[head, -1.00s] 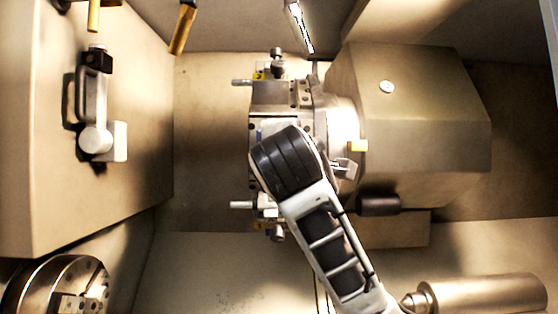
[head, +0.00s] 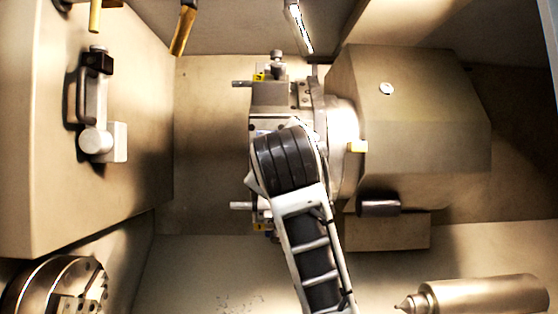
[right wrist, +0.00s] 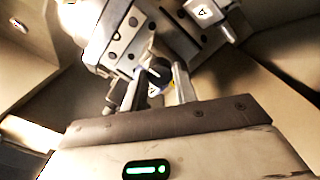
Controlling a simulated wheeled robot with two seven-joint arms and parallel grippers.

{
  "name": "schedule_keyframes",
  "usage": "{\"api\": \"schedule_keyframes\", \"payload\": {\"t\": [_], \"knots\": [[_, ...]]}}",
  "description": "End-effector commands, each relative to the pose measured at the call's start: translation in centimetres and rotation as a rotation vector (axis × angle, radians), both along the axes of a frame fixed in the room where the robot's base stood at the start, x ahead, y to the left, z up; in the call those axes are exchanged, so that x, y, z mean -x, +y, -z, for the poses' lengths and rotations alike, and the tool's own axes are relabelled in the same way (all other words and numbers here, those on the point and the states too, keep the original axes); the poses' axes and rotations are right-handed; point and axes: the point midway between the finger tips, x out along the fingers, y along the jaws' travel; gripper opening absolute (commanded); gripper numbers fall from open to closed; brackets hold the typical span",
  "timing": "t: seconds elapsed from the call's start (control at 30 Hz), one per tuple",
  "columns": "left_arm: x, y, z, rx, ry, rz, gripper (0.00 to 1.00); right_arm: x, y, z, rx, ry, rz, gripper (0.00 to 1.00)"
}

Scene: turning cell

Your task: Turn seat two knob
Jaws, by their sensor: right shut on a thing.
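A small dark knob with a pale mark (right wrist: 157,72) sits between the two fingers of my right gripper (right wrist: 157,88) in the right wrist view. The fingers are shut on its sides. A bit of yellow shows beside it; no seat number is readable there. The knob is on a metal tool turret (right wrist: 128,30) with bolt holes. In the head view the turret (head: 270,96) is in the middle, and my right wrist covers its lower front, hiding the fingers and the held knob. My left gripper is in neither view.
Another knob (head: 277,58) stands at the turret's top by a yellow tag (head: 259,77). A large housing (head: 410,110) is at right, a chuck (head: 58,285) at lower left and a pointed cylinder (head: 480,296) at lower right. Two nozzles hang at upper left.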

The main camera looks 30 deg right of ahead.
Motion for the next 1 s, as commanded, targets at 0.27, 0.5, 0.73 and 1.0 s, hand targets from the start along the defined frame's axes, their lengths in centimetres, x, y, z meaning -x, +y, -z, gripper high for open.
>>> {"api": "schedule_keyframes", "payload": {"t": [0.27, 0.5, 0.73, 1.0], "knots": [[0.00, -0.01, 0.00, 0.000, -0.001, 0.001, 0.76, -0.03, 0.03, 0.13, -0.032, -0.011, 0.000, 0.06], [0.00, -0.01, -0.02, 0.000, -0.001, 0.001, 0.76, -0.02, 0.02, 0.13, -0.031, -0.011, 0.000, 0.06], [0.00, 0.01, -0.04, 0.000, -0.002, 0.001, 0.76, -0.02, 0.02, 0.09, -0.031, -0.011, 0.000, 0.50], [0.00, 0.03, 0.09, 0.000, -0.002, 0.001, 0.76, 0.22, 0.14, 0.05, -0.030, -0.014, -0.001, 0.50]]}}
